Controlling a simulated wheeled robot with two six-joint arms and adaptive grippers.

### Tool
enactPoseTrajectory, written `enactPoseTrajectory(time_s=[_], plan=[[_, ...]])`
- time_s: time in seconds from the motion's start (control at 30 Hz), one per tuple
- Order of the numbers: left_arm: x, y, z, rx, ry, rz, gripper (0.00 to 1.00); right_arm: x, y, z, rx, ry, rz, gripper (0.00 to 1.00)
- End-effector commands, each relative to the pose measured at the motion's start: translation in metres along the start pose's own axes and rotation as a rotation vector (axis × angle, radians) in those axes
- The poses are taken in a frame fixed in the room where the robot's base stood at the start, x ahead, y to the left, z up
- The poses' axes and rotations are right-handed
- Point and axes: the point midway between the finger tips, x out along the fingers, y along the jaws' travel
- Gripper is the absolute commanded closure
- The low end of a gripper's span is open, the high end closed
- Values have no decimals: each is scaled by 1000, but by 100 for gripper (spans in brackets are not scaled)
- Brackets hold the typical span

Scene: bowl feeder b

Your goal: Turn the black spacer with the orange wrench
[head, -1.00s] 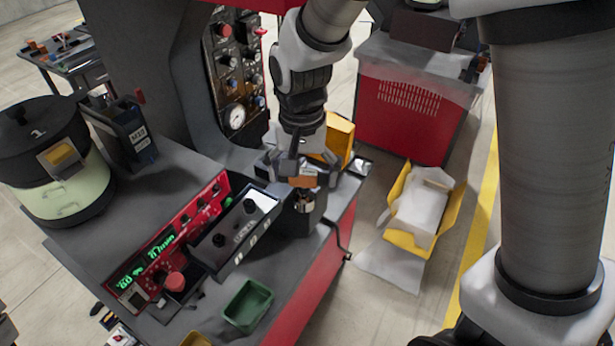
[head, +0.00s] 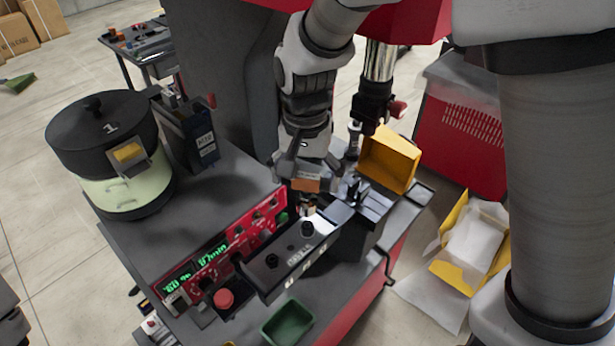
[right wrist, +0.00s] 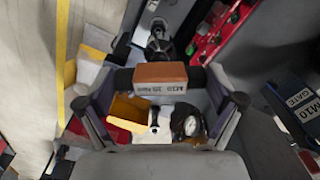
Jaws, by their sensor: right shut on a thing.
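My right gripper (head: 306,185) is shut on the orange wrench (head: 306,182), above the far end of a black box on the bench. In the right wrist view the wrench's orange block (right wrist: 160,73), with dark lettering, sits between the fingers of the right gripper (right wrist: 160,82). A dark upright part (right wrist: 158,42) shows just beyond the wrench; I cannot tell if it is the black spacer. In the head view I cannot pick out the spacer for sure, nor whether the wrench touches it. My left gripper is not in view.
The black box (head: 285,262) with knobs stands beside a red panel (head: 225,250) with green digits. A lidded pot (head: 105,145) is at the left, a yellow bin (head: 390,160) right of the gripper, and a green tray (head: 287,322) near the front edge.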

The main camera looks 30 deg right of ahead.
Motion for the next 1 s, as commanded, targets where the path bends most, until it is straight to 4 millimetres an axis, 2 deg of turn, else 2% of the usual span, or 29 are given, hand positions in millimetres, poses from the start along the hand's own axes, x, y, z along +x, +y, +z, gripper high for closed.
enactPoseTrajectory(time_s=[0.33,0.73,1.0], plan=[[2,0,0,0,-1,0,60,3,0,0,0,0,0,63],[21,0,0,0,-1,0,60,41,0,0,-1,0,1,63],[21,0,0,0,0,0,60,44,0,0,-1,0,0,63]])
